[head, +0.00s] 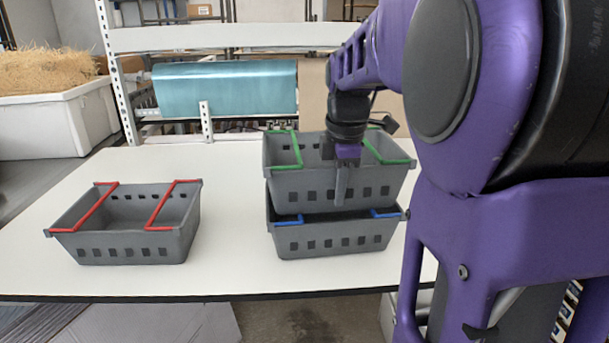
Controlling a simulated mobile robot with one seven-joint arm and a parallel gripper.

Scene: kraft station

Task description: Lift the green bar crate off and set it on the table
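The green bar crate (290,187) is grey with two green bars. It sits on top of the blue bar crate (300,240), a grey crate with blue bars, on the right part of the white table (225,276). My gripper (340,187) points down at the middle of the green bar crate's near wall. One finger shows in front of that wall. The other finger is hidden, so I cannot tell whether the gripper is open or shut on the wall.
A grey crate with red bars (120,248) stands on the table at the left. The table is bare between it and the stack. A white rack with a teal roll (225,88) stands behind the table. A white bin of straw-like material (60,125) is at the far left.

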